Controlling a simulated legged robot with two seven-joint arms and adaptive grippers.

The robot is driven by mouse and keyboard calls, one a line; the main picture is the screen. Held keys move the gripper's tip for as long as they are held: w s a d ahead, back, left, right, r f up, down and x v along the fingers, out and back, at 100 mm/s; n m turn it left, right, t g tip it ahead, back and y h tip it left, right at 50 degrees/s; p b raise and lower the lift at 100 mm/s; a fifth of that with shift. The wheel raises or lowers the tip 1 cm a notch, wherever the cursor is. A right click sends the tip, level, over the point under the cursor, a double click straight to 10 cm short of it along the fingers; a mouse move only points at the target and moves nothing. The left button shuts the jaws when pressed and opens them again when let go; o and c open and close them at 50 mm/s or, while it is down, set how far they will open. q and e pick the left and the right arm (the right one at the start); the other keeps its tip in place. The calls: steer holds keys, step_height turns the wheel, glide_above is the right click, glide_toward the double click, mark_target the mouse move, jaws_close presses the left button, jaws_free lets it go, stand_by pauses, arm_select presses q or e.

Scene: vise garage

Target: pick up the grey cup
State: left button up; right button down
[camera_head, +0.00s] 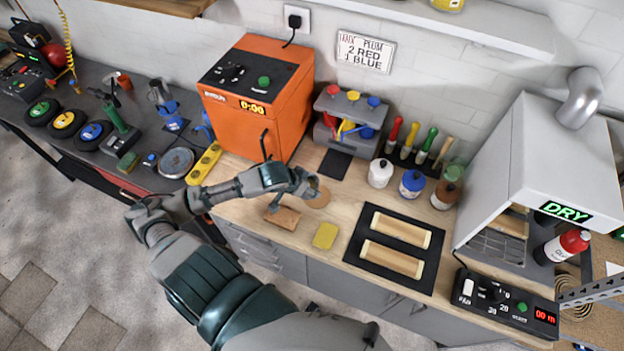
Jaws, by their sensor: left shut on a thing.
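My left gripper (304,185) is over the wooden worktop, in front of the orange oven, with its fingers shut. A small grey shape at the fingertips looks like the grey cup (307,181). It is mostly hidden by the fingers and blends with their colour. The gripper is at the edge of a round wooden disc (319,198). I cannot tell whether the cup touches the disc or is clear of it. My right gripper is not in view.
An orange oven (276,110) stands behind the gripper. A brown block (283,218) and yellow sponge (325,235) lie in front. White (380,174) and blue (412,184) jars are to the right, behind a black tray (350,252) holding two wooden pieces.

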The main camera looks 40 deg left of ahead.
arm_select(q)
steer(key=shift+s, duration=0.8)
steer(key=shift+d, duration=0.1)
stand_by(2.4)
